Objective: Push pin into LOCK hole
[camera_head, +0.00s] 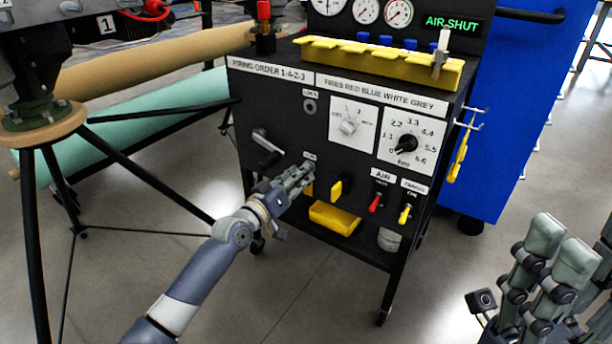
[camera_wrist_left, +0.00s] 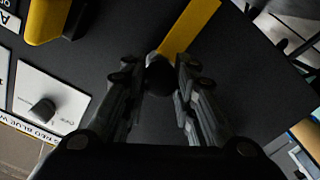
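The LOCK hole (camera_head: 310,106) is a dark opening in a small round grey fitting, under its label on the black panel's front. It looks empty. A silver upright piece (camera_head: 440,52), which looks like the pin, stands at the right end of the yellow rack. My left gripper (camera_head: 303,174) is at the panel front, below the LOCK hole. In the left wrist view, a black round knob (camera_wrist_left: 159,76) lies between its fingers, with a yellow strip behind it. I cannot tell whether the fingers press on it. My right gripper (camera_head: 560,262) is open and empty at the lower right.
The yellow rack (camera_head: 385,66) runs along the console top. A crank handle (camera_head: 266,147), dials, switches and a yellow bin (camera_head: 334,218) stick out from the front. A blue cabinet (camera_head: 530,90) stands at the right. A black tripod stand (camera_head: 42,115) is at the left.

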